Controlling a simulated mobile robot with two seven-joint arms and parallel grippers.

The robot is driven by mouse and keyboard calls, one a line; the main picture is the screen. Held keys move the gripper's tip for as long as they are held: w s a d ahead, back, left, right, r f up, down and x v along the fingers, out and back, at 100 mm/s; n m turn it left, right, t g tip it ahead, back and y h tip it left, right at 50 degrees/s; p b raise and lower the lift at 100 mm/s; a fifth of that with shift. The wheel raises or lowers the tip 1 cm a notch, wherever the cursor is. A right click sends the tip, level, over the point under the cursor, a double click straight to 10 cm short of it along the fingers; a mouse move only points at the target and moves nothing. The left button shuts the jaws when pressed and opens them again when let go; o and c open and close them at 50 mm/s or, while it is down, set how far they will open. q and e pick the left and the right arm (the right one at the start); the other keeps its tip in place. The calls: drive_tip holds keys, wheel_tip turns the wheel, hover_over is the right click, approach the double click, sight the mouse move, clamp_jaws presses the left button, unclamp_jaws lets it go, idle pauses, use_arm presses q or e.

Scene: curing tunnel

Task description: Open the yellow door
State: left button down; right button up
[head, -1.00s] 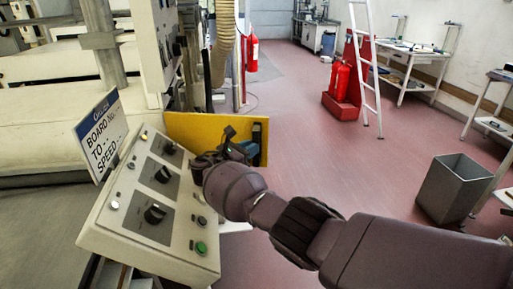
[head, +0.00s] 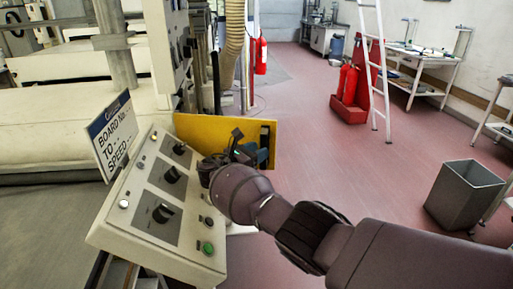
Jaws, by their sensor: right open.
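The yellow door (head: 220,127) is an upright panel that stands out to the right from the machine, just behind the sloped control panel. A dark upright part (head: 265,140) shows near its right edge. My right gripper (head: 244,148) is in front of the door's right half, close to that dark part. It is open. My wrist hides part of the gripper and the lower door, so I cannot tell whether the fingers touch the door. My left gripper is not in view.
The control panel (head: 130,214), with knobs and a green button, stands left of my right wrist. A grey bin (head: 462,195), a red stand with extinguishers (head: 349,111) and a white ladder (head: 379,60) are to the right. The red floor between is clear.

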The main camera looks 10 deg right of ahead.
sight(257, 124)
wheel_tip(257, 124, up, 20)
drive_tip(key=p, duration=0.2)
idle(0.4)
